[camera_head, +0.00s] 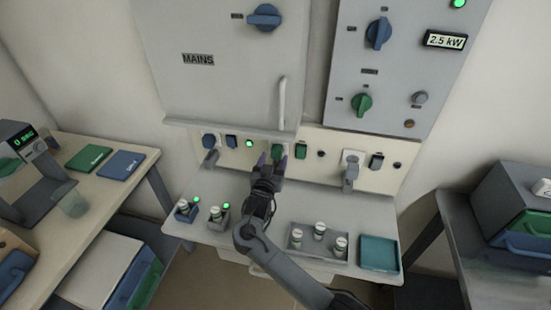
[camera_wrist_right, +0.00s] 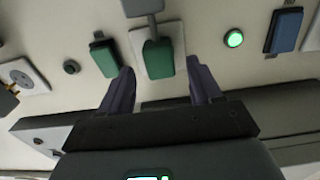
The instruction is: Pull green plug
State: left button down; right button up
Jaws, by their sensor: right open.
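The green plug (camera_head: 277,152) sits at a white socket plate on the wall panel below the MAINS cabinet. In the right wrist view the plug (camera_wrist_right: 158,58) is between the two fingers of my right gripper (camera_wrist_right: 160,66), with a visible gap on either side. In the head view my right gripper (camera_head: 273,160) is at the panel, open and empty, with its fingers pointing at the plug. The gripper and wrist hide part of the plug's lower area in the head view. My left gripper is not in view.
A green switch (camera_head: 300,151) and a blue switch (camera_head: 231,141) flank the plug. A lit green lamp (camera_head: 249,143) and a blue plug (camera_head: 208,140) are on the left. A grey plug (camera_head: 350,178) is on the right. Below stand a tray of jars (camera_head: 297,250) and a teal tray (camera_head: 379,252).

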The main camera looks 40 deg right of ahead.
aim_at(277, 155)
jog(key=shift+b+x, duration=0.3)
jog(key=shift+x, duration=1.15)
jog(key=shift+c, duration=0.5)
